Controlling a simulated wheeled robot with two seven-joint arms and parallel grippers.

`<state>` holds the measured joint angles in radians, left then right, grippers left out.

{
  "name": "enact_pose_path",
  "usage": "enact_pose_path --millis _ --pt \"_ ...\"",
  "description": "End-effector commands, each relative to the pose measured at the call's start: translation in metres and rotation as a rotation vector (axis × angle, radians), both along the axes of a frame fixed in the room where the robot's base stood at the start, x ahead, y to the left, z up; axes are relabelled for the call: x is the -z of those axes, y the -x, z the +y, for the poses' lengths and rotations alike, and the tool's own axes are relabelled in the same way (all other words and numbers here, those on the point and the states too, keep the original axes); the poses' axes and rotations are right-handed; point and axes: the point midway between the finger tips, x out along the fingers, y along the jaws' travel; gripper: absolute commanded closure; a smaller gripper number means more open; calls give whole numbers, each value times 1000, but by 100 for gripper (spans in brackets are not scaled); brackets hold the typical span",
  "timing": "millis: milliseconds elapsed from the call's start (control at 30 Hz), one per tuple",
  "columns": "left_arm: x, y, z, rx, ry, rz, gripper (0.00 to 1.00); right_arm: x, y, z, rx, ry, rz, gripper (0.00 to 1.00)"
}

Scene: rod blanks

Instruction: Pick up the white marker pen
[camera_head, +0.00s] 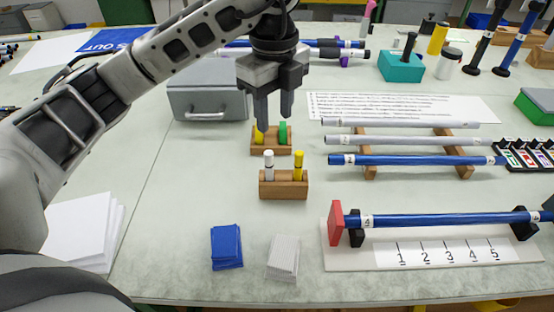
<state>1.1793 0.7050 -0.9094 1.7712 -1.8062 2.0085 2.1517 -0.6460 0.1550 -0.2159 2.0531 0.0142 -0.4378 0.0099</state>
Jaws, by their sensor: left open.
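The white marker pen (268,168) stands upright in the left slot of a small wooden holder (284,190). A yellow marker pen (298,167) stands in the right slot of that holder. My left gripper (274,114) points down with its fingers apart and nothing visible between them. In the picture it is above and behind the white pen, over a second wooden holder (271,147) with a yellow piece (259,136) and a green piece (283,133). The fingertips look apart from the white pen. My right gripper is out of view.
A grey box (207,103) stands behind left. Long rods lie on a wooden rack (369,171) to the right, with another blue rod (440,219) over a numbered board (440,256). Blue cards (227,246) and grey cards (283,257) lie in front. The table left of the holders is clear.

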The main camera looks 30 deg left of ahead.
Motion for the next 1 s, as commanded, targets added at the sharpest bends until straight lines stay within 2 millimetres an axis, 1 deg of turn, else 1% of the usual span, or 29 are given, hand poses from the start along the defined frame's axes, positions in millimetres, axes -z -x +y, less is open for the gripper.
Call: enact_pose_path --millis 33,67,300,433,667,800,900,1000 --pt "14 2 0 1 1 7 59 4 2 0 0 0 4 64" --pt "19 2 0 0 1 7 59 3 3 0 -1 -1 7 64" --pt "68 2 1 1 -1 5 59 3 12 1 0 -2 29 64" --pt "84 1 1 1 1 3 59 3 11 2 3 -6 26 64" --pt "100 1 4 0 0 4 59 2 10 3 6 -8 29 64" --pt "120 1 12 -1 -1 5 59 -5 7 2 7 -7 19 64" --pt "135 1 11 2 0 3 59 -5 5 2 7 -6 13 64" --pt "141 0 11 2 2 2 59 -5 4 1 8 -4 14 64"
